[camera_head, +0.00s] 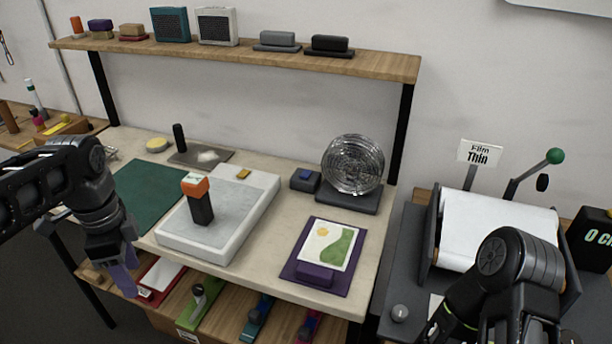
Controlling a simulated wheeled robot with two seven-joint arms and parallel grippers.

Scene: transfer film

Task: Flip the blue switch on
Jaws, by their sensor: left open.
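A small dark box with a blue top (305,179), which looks like the blue switch, sits on the workbench just left of a round wire-caged fan (352,165) on a dark base. Whether the switch is on or off is too small to tell. My left gripper (124,280) is open at the bench's front left, pointing down, with purplish fingers. It is well apart from the switch, with the white slab between them. My right arm comes in at the lower right in front of the film roller; its gripper is out of the frame.
On the bench (270,270), a white slab (231,220) carries a black block with an orange top (200,202). A purple board with a picture (325,255) lies in front of the fan. A film roller machine (490,225) stands right. A shelf (240,54) hangs above.

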